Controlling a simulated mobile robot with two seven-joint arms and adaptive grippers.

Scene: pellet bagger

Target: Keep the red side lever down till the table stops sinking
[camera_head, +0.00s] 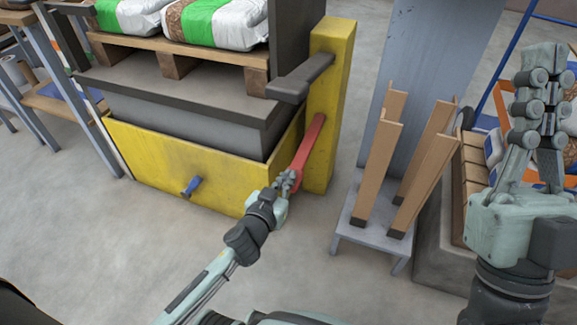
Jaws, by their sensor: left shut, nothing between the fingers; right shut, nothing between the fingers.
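The red side lever (310,143) slants down and to the left from the yellow post (328,110). My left gripper (291,180) is shut at the lever's lower end. It appears to touch the lever, with nothing seen between its fingers. The lift table (185,92) has a dark top and grey sides above a yellow base (170,165). It bears a wooden pallet (180,64) with white and green bags (215,22). My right gripper (552,62) is shut and empty, raised at the right, far from the lever.
A blue-handled knob (192,186) sticks out of the yellow base's front. A dark arm (300,77) juts from the post. A small grey stand (375,228) holds upright brown corner boards (425,165) right of the post. The floor in front is clear.

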